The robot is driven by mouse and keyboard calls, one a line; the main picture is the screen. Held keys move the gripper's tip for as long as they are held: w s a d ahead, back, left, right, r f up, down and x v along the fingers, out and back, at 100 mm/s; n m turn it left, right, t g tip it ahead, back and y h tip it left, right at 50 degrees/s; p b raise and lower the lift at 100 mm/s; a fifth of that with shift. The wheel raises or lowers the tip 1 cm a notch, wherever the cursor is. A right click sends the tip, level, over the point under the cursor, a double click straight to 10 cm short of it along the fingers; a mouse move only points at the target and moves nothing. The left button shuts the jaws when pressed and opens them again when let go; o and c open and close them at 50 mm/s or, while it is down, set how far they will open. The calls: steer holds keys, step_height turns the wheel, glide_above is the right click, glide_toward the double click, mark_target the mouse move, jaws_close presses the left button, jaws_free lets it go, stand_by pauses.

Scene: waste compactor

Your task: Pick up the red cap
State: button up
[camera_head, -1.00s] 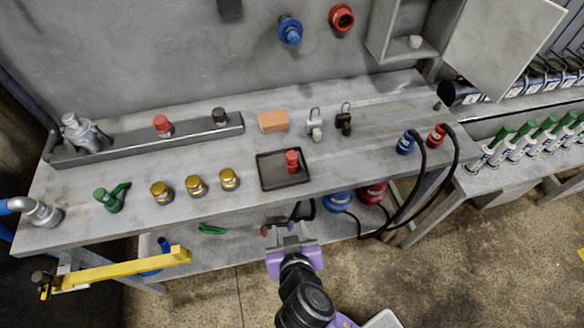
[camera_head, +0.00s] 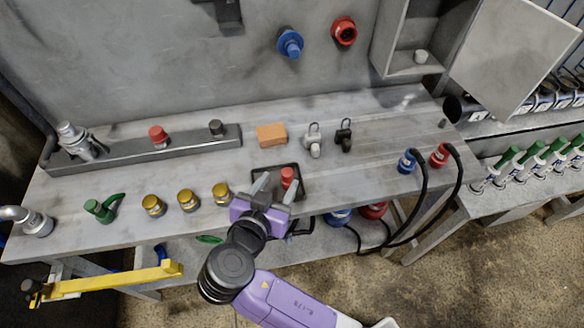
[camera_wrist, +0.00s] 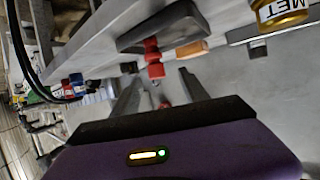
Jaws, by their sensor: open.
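A red cap-like piece (camera_head: 288,177) stands upright in a small dark tray (camera_head: 300,194) near the front edge of the bench. The same red piece (camera_wrist: 153,58) and tray (camera_wrist: 135,42) show in the wrist view, at the top centre. Another red cap (camera_head: 158,133) sits on the long grey rail at the left. My gripper (camera_head: 277,187) is open and empty, with its fingers over the front of the tray. In the wrist view the red piece lies ahead, between the lines of the two fingers (camera_wrist: 158,80). My gripper hides the tray's front left part.
An orange block (camera_head: 271,134) lies behind the tray. Brass fittings (camera_head: 188,200) stand to its left, and white and black hooked pieces (camera_head: 343,134) behind right. Blue and red hose plugs (camera_head: 407,161) are farther right. A yellow bar (camera_head: 110,281) juts out front left.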

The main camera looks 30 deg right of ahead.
mark_target(291, 169)
steer(key=shift+w+d, duration=0.25)
steer(key=shift+d, duration=0.05)
steer(key=shift+x, duration=0.8)
steer(key=p+x, duration=0.1)
steer(key=x, duration=0.2)
steer(key=p+x, duration=0.1)
steer(key=x, duration=0.1)
steer(key=shift+d+f, duration=0.3)
steer(key=shift+d, duration=0.15)
steer(key=shift+c, duration=0.2)
steer(key=shift+s, duration=0.1)
jaws_close()
